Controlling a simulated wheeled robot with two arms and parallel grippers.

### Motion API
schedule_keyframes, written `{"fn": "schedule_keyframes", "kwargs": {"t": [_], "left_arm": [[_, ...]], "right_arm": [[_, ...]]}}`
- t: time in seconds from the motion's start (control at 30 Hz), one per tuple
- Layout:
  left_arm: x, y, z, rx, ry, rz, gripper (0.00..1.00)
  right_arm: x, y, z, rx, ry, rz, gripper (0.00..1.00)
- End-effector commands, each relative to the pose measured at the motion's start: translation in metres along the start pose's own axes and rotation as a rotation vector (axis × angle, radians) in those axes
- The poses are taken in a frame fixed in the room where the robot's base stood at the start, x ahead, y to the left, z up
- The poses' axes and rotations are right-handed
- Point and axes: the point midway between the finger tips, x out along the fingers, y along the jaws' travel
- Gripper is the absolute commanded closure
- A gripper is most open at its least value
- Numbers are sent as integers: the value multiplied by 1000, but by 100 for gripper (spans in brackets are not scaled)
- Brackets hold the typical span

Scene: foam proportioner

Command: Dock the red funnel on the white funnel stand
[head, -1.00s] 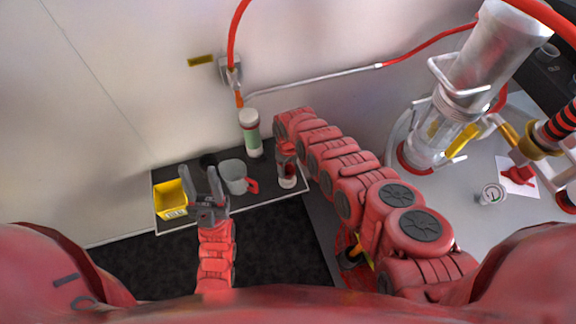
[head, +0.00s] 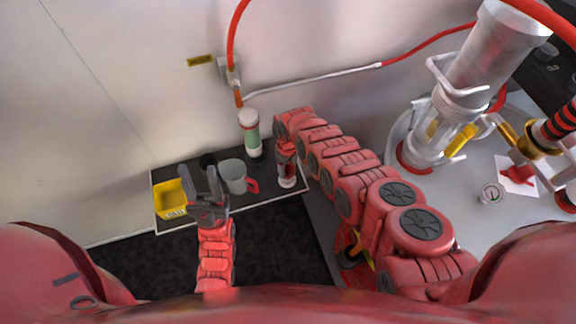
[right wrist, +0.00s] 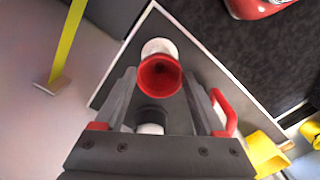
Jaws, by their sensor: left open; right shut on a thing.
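The red funnel (right wrist: 160,77) is between the fingers of my right gripper (right wrist: 158,85), which is shut on it. Its open mouth faces the right wrist camera. The white funnel stand (right wrist: 158,47) shows just beyond the funnel; whether the two touch, I cannot tell. In the head view my right gripper (head: 286,166) is directly above the white stand (head: 287,183) at the right end of the dark tray, and hides most of the funnel. My left gripper (head: 199,172) is open and empty over the tray, between a yellow bin and a grey mug.
The dark tray (head: 264,203) lies against the wall.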

Motion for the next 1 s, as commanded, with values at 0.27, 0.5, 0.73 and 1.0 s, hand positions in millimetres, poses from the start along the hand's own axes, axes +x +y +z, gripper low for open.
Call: {"fn": "schedule_keyframes", "kwargs": {"t": [0.27, 0.5, 0.73, 1.0], "left_arm": [[-4, 0, 1, 0, 0, 0, 52], [-9, 0, 2, 0, 0, 0, 52], [-13, 1, 2, 0, 0, 0, 52], [-14, 1, 2, 0, 0, 0, 52]], "right_arm": [[4, 0, 0, 0, 0, 0, 80], [9, 0, 0, 0, 0, 0, 80], [13, 0, 0, 0, 0, 0, 80], [15, 0, 0, 0, 0, 0, 15]]}}
